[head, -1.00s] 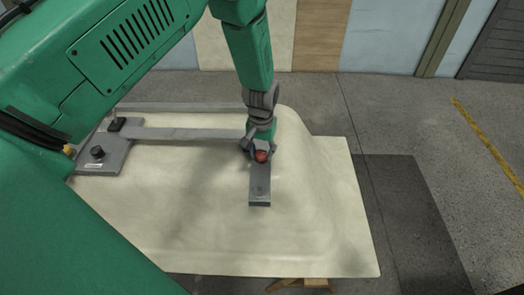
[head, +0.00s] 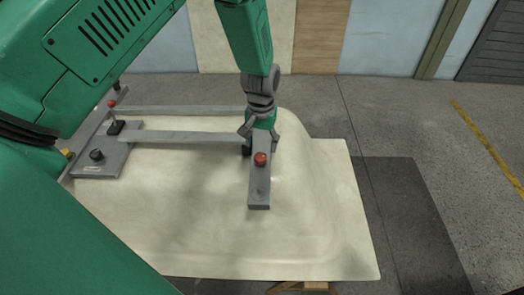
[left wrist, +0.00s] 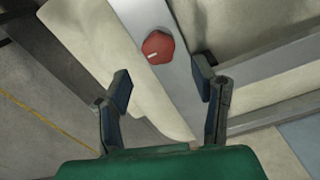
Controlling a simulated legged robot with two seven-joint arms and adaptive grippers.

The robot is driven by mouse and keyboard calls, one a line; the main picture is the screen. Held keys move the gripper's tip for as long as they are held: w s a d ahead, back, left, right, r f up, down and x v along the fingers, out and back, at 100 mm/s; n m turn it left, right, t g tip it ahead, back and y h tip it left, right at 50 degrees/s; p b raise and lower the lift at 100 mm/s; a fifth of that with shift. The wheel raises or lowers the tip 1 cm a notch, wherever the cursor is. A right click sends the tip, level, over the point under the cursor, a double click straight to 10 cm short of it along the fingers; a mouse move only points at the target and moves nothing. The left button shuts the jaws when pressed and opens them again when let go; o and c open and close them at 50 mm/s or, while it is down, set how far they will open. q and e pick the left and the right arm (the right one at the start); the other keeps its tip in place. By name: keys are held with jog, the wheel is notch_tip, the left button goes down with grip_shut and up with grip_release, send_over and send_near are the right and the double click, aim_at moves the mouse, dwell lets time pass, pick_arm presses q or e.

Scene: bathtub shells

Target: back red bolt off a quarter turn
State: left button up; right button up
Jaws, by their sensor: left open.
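The red bolt (head: 261,159) stands on a grey metal bar (head: 259,190) that lies on the cream shell. In the left wrist view the red bolt (left wrist: 158,46) has a faceted head with a short white mark toward its left side. My left gripper (head: 260,133) is just behind the bolt in the head view, apart from it. In the left wrist view the fingers of my left gripper (left wrist: 163,86) are spread and empty, with the bolt beyond the gap between their tips. My right gripper is in neither view.
The cream bathtub shell (head: 190,235) rests on a wooden support (head: 315,287). Long grey rails (head: 185,136) cross it to a plate with a black knob (head: 97,155). A red-topped lever (head: 112,104) stands near the plate. Floor at the right is clear.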

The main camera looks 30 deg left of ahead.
aim_at(261, 154)
pick_arm(q)
notch_tip(261, 154, up, 7)
jog(key=shift+r, duration=0.2)
dwell(0.3)
